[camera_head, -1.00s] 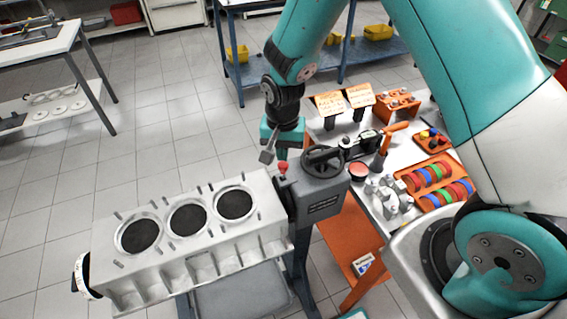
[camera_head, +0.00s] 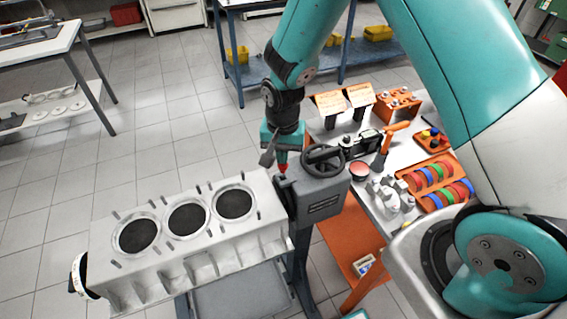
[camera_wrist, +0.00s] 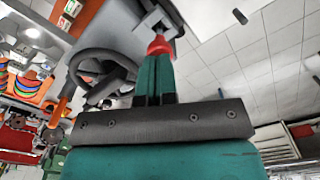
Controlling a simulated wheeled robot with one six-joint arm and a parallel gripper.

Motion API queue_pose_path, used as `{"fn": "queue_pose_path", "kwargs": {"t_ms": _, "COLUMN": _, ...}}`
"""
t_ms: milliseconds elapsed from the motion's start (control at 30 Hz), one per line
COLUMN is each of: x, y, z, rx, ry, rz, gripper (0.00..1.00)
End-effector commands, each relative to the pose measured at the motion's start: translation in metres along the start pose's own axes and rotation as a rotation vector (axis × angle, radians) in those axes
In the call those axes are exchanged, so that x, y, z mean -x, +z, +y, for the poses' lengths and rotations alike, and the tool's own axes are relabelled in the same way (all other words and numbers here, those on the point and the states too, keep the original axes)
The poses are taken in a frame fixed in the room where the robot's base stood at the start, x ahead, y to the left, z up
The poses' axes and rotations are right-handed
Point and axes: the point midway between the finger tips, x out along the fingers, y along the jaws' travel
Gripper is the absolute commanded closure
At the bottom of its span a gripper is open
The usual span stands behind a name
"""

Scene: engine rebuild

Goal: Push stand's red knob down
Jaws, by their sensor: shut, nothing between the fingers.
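The stand's red knob (camera_head: 283,168) sits on top of the grey stand head (camera_head: 318,192), at its left edge, beside the engine block. In the wrist view the red knob (camera_wrist: 159,46) is right at the tips of my fingers. My gripper (camera_head: 282,160) points down from above the knob. In the wrist view my gripper (camera_wrist: 158,62) is shut with its teal fingers together and nothing between them. The fingertips touch the knob or are very close to it; I cannot tell which. The fingers partly hide the knob in the head view.
The engine block (camera_head: 165,245) with three bores is mounted left of the stand head. A black handwheel (camera_head: 323,158) stands close to the right of the knob. A worktable (camera_head: 372,205) with a tool, colored rings and small parts lies right. The floor at left is open.

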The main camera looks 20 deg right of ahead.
Motion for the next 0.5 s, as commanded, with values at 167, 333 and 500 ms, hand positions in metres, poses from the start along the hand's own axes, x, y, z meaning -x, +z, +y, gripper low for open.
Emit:
{"fn": "queue_pose_path", "kwargs": {"t_ms": 167, "x": -0.0046, "y": 0.0000, "z": 0.0000, "rx": 0.000, "ry": 0.000, "rz": 0.000, "gripper": 1.00}}
{"fn": "queue_pose_path", "kwargs": {"t_ms": 333, "x": -0.0080, "y": 0.0000, "z": 0.0000, "rx": 0.000, "ry": 0.000, "rz": 0.000, "gripper": 1.00}}
{"fn": "queue_pose_path", "kwargs": {"t_ms": 500, "x": -0.0115, "y": 0.0000, "z": 0.0000, "rx": 0.000, "ry": 0.000, "rz": 0.000, "gripper": 1.00}}
